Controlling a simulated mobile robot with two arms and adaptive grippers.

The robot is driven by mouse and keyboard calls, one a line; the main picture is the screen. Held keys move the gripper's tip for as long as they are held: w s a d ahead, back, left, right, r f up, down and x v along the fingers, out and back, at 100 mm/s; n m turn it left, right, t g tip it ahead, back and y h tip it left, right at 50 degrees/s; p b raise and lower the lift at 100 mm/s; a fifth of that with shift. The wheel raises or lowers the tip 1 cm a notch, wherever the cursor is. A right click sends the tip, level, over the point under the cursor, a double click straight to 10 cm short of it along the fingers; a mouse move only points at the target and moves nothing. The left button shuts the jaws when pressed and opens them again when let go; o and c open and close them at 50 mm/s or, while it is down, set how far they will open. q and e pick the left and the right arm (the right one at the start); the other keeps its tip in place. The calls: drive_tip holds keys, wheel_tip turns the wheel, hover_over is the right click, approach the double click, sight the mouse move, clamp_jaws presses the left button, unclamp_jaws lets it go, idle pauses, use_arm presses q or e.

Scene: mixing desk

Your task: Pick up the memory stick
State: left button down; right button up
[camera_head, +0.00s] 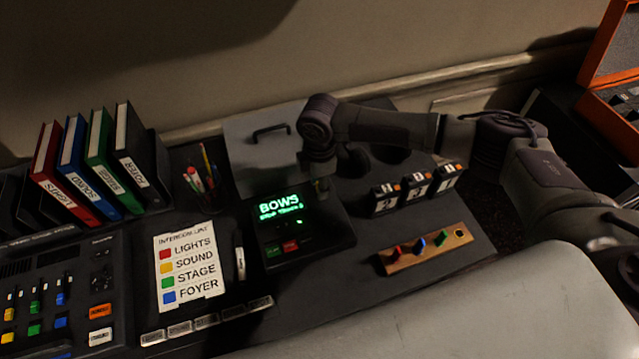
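I cannot single out the memory stick with certainty. A wooden block (425,249) at the front right holds small red, blue and green pieces, with a dark hole at its right end. My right gripper (321,182) points down at the back right corner of a dark box with a lit green display (280,207) reading BOWS. Its fingers are dark and small here, so I cannot tell whether they are open or hold anything. The spot under the fingertips is partly hidden. My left gripper is not in view.
A mixing console (60,295) fills the left. Three numbered dark blocks (416,190) stand behind the wooden block. An orange case (610,120) is at the far right.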

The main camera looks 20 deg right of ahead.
drive_tip(key=shift+f, duration=0.1)
clamp_jaws()
idle(0.4)
